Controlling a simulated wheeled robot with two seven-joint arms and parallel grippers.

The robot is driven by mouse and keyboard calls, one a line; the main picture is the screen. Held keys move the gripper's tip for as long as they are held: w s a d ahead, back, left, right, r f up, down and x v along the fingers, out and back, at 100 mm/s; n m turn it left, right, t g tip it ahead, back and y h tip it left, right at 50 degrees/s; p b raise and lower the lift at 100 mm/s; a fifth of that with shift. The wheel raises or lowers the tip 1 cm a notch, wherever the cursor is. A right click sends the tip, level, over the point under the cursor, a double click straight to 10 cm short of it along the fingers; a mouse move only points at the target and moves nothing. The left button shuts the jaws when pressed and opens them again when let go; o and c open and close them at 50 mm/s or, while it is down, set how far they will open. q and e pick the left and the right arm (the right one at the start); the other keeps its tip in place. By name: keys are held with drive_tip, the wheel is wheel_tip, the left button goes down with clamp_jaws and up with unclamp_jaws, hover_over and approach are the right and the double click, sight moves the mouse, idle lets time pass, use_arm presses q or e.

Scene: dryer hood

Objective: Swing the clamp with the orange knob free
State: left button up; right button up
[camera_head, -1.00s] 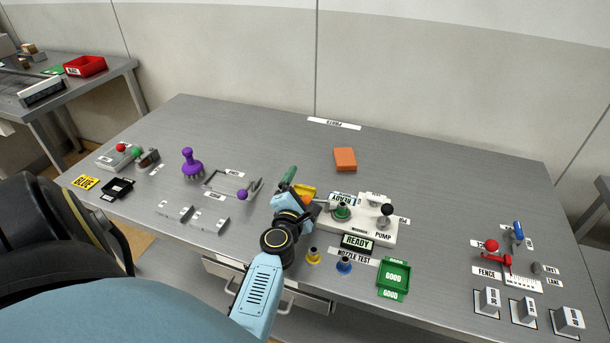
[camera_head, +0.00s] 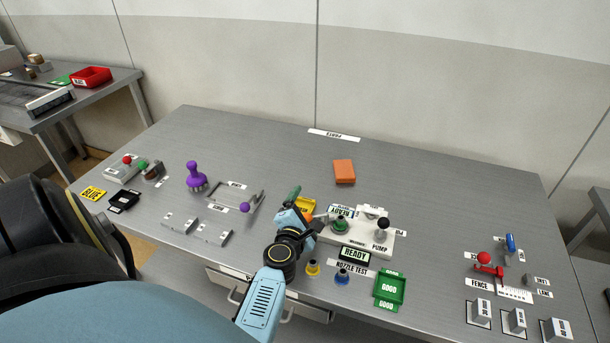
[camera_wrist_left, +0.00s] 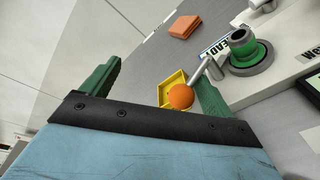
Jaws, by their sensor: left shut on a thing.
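The clamp's orange knob (camera_wrist_left: 181,96) shows in the left wrist view, on a thin metal arm (camera_wrist_left: 208,66) that runs up to the right beside the green fitting. The knob appears close to the right finger. My right gripper is not in view.
A yellow tray (camera_head: 307,204) lies close behind the gripper. The pump's green fitting (camera_head: 340,224) and black knob (camera_head: 382,224) stand to the right. Yellow (camera_head: 313,268) and blue (camera_head: 342,276) nozzles stand in front. The back of the table is mostly clear around an orange block (camera_head: 344,172).

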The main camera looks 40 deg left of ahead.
use_arm(q)
drive_tip(key=shift+s+d+r, duration=0.4)
drive_tip(key=shift+s+r, duration=0.05)
drive_tip(key=shift+r, duration=0.2)
drive_tip(key=shift+c, duration=0.4)
drive_tip(key=v, duration=0.2)
drive_tip(key=shift+s+d, duration=0.2)
drive_tip(key=c, duration=0.4)
drive_tip(key=shift+o, duration=0.2)
drive_tip(key=s+d, duration=0.1)
drive_tip(key=s+d+b, duration=0.1)
drive_tip(key=s, duration=0.1)
drive_tip(key=shift+s+d+f, duration=0.25)
drive_tip(key=shift+s+d, duration=0.05)
drive_tip(key=shift+d, duration=0.05)
wheel_tip(320, 180, up, 6)
drive_tip(key=p, duration=0.5)
drive_tip(key=shift+f, duration=0.2)
